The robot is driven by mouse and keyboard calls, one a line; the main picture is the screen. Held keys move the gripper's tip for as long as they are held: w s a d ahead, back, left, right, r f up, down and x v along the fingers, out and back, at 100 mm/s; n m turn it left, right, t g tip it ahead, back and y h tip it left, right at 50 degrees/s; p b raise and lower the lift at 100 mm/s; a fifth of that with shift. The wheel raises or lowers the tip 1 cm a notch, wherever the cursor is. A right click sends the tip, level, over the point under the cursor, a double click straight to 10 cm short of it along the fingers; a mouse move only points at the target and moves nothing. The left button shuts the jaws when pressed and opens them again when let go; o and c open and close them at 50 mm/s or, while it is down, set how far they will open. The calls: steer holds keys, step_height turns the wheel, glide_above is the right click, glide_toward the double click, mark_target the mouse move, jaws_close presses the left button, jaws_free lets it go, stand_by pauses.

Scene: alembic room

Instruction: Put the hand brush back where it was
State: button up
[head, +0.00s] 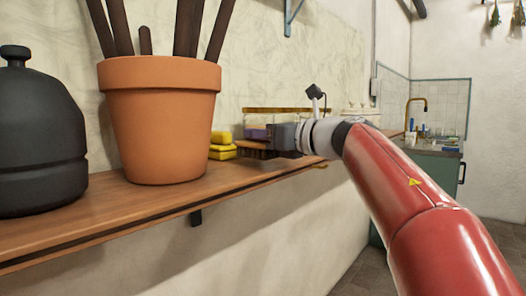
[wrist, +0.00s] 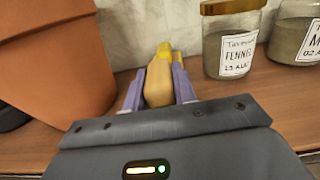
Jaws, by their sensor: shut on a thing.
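The hand brush shows in the wrist view as a pale wooden body (wrist: 158,84) between the two purple fingers of my gripper (wrist: 159,78). In the head view its dark brown bristles (head: 252,152) hang below my gripper (head: 257,133), which is shut on the brush. The brush is at the wooden shelf (head: 105,205), right of the terracotta pot. I cannot tell whether the bristles touch the shelf. Yellow sponges (head: 221,146) are stacked just left of the brush in the head view; in the wrist view yellow (wrist: 164,50) shows beyond the brush's far end.
The terracotta pot (head: 160,125) with dark sticks stands close on the left, with a black jug (head: 38,135) beyond it. In the wrist view, labelled glass jars (wrist: 233,40) stand on the right. The wall is behind the shelf. A sink counter (head: 435,150) is far off.

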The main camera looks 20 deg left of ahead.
steer(key=shift+a+f+b, duration=0.1)
steer(key=shift+f+b, duration=0.25)
steer(key=shift+f, duration=0.7)
steer(key=o, duration=1)
steer(key=shift+w, duration=0.1)
steer(key=shift+r, duration=0.2)
